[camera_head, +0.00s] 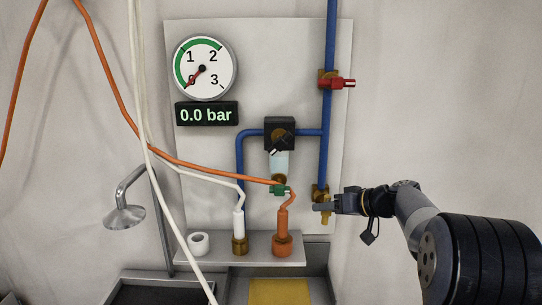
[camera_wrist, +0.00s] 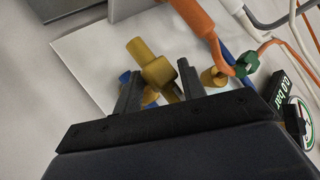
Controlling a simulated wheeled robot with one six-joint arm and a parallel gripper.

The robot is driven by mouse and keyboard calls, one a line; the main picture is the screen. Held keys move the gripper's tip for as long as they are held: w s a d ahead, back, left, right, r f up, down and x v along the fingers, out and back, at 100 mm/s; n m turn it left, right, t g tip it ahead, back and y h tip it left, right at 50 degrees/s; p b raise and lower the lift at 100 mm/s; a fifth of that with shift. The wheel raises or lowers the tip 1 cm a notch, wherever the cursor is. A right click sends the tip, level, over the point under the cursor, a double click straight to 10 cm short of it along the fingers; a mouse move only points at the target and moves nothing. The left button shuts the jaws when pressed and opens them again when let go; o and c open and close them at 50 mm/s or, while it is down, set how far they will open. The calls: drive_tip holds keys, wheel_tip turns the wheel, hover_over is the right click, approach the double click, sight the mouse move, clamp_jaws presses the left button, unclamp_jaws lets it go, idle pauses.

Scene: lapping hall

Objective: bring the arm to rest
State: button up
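My gripper (camera_head: 322,207) reaches in from the right and is level with the brass fitting (camera_head: 321,192) at the foot of the right blue pipe. In the wrist view, the two dark fingers of my gripper (camera_wrist: 158,72) stand apart. A brass fitting (camera_wrist: 157,74) with a hex nut shows between and beyond them, with some gap visible. Whether a finger touches it I cannot tell. My arm is stretched out towards the wall panel, with the wrist close to it.
The panel (camera_head: 220,30) bears a gauge (camera_head: 203,68), a 0.0 bar display (camera_head: 207,114), a red-handled valve (camera_head: 338,84) and a black regulator (camera_head: 279,133). An orange hose (camera_head: 210,168) and a white hose (camera_head: 143,110) hang in front. A shelf (camera_head: 215,258) holds fittings. The wall at right is bare.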

drive_tip(key=shift+m+t+y+p, duration=0.5)
drive_tip(key=shift+m+y+p, duration=0.2)
drive_tip(key=shift+y+p, duration=0.55)
